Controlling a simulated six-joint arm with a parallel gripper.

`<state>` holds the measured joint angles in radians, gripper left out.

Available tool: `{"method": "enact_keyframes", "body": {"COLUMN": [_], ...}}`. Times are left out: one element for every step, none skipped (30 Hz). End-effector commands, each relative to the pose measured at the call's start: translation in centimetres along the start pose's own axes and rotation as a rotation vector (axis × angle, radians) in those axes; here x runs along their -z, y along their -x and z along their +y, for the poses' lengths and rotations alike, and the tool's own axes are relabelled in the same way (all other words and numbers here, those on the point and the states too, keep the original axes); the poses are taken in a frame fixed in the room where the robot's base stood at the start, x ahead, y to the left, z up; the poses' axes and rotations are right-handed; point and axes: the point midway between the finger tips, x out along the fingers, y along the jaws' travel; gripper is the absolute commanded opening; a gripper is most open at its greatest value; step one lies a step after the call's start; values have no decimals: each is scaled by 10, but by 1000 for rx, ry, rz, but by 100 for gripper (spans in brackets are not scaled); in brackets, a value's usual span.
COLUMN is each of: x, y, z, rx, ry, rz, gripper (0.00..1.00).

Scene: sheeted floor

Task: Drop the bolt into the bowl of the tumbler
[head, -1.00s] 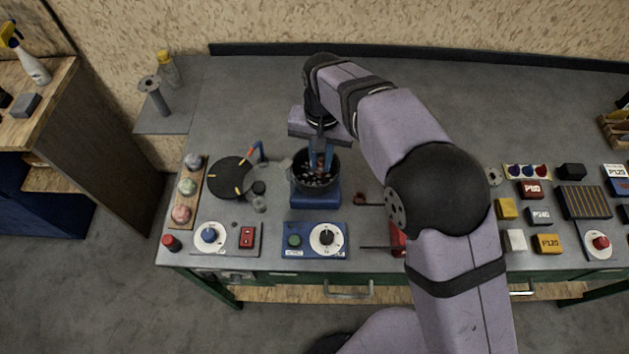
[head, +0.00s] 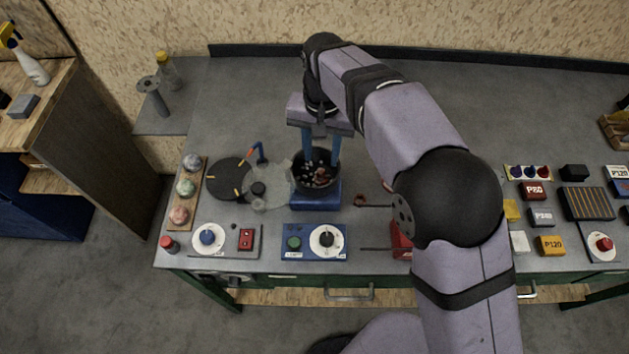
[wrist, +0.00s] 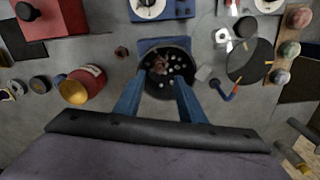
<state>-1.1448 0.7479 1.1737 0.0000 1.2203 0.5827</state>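The tumbler is a blue base (head: 316,200) with a round black bowl (head: 299,188), standing mid-left on the bench. The bowl also shows in the wrist view (wrist: 168,96), holding several small pale pieces. A reddish-brown piece that looks like the bolt (wrist: 160,67) lies among them; it shows as a reddish spot in the head view (head: 321,177). My gripper (head: 321,162) is over the bowl with its two blue fingers spread wide and nothing between them. In the wrist view the fingers flank the bowl's near side.
A blue control panel (head: 315,255) with a green button and dial sits in front of the tumbler. A black disc (head: 229,178) and clear pieces lie left. A red container (head: 401,240) stands front right. The bench behind is clear.

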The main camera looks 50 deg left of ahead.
Motion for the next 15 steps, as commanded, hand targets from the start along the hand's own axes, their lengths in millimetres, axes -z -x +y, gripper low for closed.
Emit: {"method": "enact_keyframes", "body": {"x": [1, 1, 0, 1, 1, 1, 1, 0, 0, 0, 0, 0, 0, 0, 0], "y": [6, 11, 16, 20, 23, 28, 30, 33, 36, 37, 39, 40, 40, 41, 41], "z": [-1, -1, 0, -1, 0, 0, 0, 0, 0, 0, 0, 0, 0, 0, 0], "rx": [3, 3, 2, 3, 2, 2, 2, 1, 1, 1, 1, 1, 0, 0, 0], "ry": [0, 0, 0, 0, 0, 0, 0, 0, 0, 0, 0, 0, 0, 0, 0], "rz": [4, 4, 4, 4, 3, 3, 3, 2, 2, 2, 2, 1, 1, 1, 0], "gripper": [36, 36, 36, 36, 36, 36, 36, 36, 36, 36, 36, 36, 36, 36, 36]}}
